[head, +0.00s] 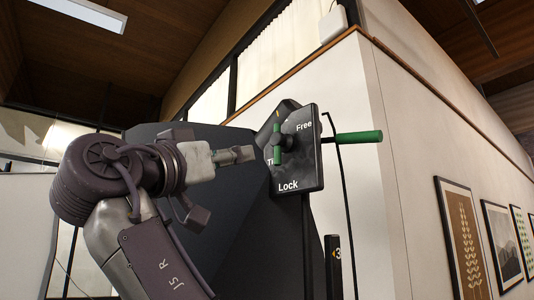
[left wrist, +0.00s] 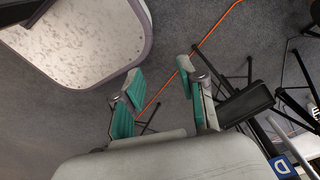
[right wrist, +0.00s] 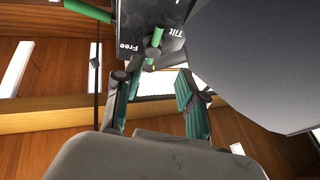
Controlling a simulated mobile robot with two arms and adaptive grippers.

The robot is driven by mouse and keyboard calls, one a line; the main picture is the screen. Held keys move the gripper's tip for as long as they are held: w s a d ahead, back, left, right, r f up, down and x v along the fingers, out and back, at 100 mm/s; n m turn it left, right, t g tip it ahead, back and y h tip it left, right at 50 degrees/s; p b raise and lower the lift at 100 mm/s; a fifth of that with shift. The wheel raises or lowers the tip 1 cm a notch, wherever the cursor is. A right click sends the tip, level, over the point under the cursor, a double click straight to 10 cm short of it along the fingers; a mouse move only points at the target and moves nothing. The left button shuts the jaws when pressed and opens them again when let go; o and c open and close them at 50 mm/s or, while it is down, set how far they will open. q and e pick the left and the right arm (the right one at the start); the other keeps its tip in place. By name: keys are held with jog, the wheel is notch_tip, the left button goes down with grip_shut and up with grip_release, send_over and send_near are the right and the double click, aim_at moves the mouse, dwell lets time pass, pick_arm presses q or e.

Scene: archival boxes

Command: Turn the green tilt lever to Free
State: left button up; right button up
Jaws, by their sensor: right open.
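A dark plate (head: 307,170) carries the white words Free at upper right, Lock at the bottom, and Tilt, partly covered. A green lever (head: 277,152) on a dark hub stands about upright in front of it. Its pointed setting is unclear. My right gripper (head: 240,154) is just left of the lever, apparently not touching. In the right wrist view the lever (right wrist: 154,47) lies beyond the open, empty right fingers (right wrist: 153,82), with Free and Tilt readable beside it. My left gripper (left wrist: 160,77) shows only in the left wrist view, open and empty.
A second green handle (head: 359,137) sticks out right of the plate. A large dark panel (head: 230,225) stands behind my right arm. A white wall (head: 378,230) with framed pictures (head: 463,235) runs right. The left wrist view shows a pale rounded surface (left wrist: 80,35) and dark stand legs (left wrist: 240,65).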

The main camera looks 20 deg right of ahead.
aim_at(276, 148)
jog(key=p+x, duration=0.2)
jog(key=x, duration=0.3)
jog(key=p+x, duration=0.3)
jog(key=x, duration=0.2)
jog(key=shift+s+d+r, duration=0.15)
jog(key=shift+d+r, duration=0.15)
jog(key=shift+p+x, duration=0.7)
jog(key=shift+x, duration=0.2)
jog(key=shift+c, duration=0.2)
pick_arm(q)
jog(key=s+r, duration=0.3)
jog(key=r, duration=0.3)
jog(key=shift+s+r, duration=0.3)
jog(key=shift+r, duration=0.1)
pick_arm(e)
jog(key=shift+d, duration=0.1)
grip_shut()
